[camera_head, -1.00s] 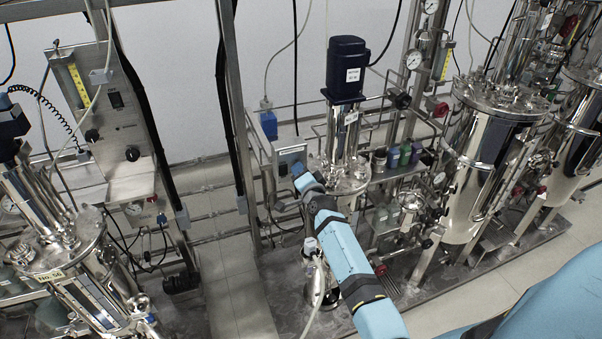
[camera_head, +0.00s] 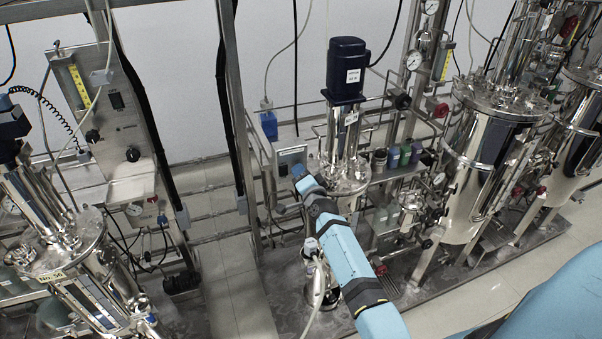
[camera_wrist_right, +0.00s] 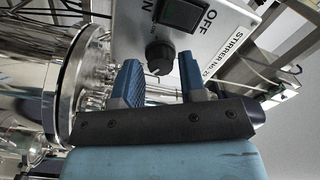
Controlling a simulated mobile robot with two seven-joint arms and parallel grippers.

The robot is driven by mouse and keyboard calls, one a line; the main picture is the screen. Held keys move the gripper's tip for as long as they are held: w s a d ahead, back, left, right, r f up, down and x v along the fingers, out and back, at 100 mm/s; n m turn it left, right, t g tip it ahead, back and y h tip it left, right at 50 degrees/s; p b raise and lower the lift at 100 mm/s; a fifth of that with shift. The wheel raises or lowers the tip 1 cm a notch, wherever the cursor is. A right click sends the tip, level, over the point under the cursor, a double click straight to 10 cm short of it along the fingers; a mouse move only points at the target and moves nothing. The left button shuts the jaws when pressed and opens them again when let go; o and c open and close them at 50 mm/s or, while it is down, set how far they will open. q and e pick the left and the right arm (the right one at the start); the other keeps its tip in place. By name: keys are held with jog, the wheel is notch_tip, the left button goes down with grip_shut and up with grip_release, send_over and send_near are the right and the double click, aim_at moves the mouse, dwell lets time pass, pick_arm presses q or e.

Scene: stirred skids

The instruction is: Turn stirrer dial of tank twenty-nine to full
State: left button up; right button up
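The stirrer box (camera_wrist_right: 185,28) is pale grey with a dark ON/OFF switch (camera_wrist_right: 178,14), and its label reads STIRRER with a number whose end is hard to read. Its black round dial (camera_wrist_right: 160,56) shows in the right wrist view. My right gripper (camera_wrist_right: 160,78) is open, with one blue finger on each side just below the dial; contact cannot be made out. In the head view the box (camera_head: 290,153) stands left of the tank with the dark blue motor (camera_head: 347,68). My right gripper (camera_head: 299,172) is at its lower front, hiding the dial. My left gripper is out of view.
Another skid with a control panel (camera_head: 125,125) and a tank marked No. 30 or similar (camera_head: 70,245) stands at the left. Steel posts and a black cable (camera_head: 228,100) run left of the box. Large steel tanks (camera_head: 480,170) stand at the right. Bare floor shows between the skids.

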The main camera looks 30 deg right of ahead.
jog(key=p+v, duration=0.3)
jog(key=v, duration=1)
jog(key=shift+r, duration=0.1)
jog(key=shift+a, duration=0.1)
jog(key=s+a+f+n+g+y, duration=0.3)
jog(key=s+a+f+n, duration=0.3)
jog(key=s+a+n, duration=0.2)
jog(key=s+a+f+n+g+y, duration=0.3)
jog(key=s+a+f+n, duration=0.3)
jog(key=s, duration=1)
jog(key=a+n, duration=0.3)
jog(key=a, duration=0.2)
jog(key=shift+s+a+g+y, duration=0.35)
jog(key=shift+a+g+y, duration=0.05)
